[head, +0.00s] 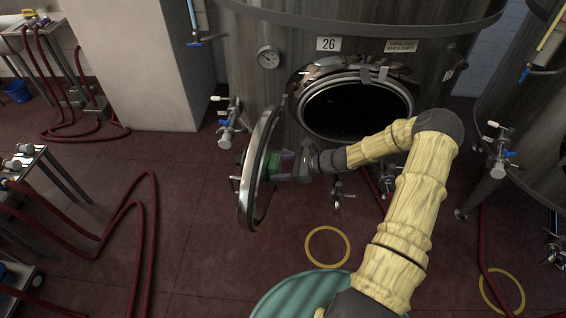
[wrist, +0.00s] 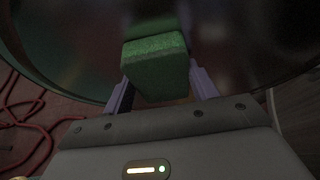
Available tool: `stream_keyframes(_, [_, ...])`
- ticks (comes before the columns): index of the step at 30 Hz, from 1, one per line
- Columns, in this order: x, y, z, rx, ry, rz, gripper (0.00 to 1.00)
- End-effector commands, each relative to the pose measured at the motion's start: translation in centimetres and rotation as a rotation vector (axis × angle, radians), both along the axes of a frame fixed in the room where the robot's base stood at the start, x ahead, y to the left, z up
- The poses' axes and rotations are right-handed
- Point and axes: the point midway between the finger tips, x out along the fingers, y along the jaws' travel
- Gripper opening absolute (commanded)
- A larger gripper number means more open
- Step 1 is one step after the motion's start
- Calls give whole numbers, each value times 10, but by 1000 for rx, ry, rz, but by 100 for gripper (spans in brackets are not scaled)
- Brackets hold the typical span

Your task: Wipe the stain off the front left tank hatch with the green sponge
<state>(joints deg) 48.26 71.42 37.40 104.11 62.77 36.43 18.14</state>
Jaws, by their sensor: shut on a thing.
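The open round hatch door (head: 245,196) hangs out to the left of the dark hatch opening of tank 26 (head: 240,90) in the head view. My gripper (head: 288,166) is at the door's inner face, shut on the green sponge (head: 275,160). In the wrist view the sponge (wrist: 160,76) sits between my two purple-grey fingers, its far end at or very close to the dark, shiny door face (wrist: 235,50). A green reflection shows beyond it. I cannot tell for sure whether it touches. No stain is clearly visible; the sponge and gripper cover part of the door.
A pressure gauge (head: 268,57) and a valve (head: 229,122) are on the tank left of the opening. Another tank (head: 530,120) stands at the right. Red hoses (head: 140,225) lie on the floor at left. A yellow ring (head: 327,246) marks the floor below the hatch.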

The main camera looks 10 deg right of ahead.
Motion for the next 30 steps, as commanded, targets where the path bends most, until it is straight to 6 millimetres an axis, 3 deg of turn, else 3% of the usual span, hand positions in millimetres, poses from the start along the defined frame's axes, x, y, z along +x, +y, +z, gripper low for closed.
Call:
stream_keyframes(14, [-7,3,0,0,0,-1,40])
stream_keyframes(30, [-39,20,0,1,1,-2,40])
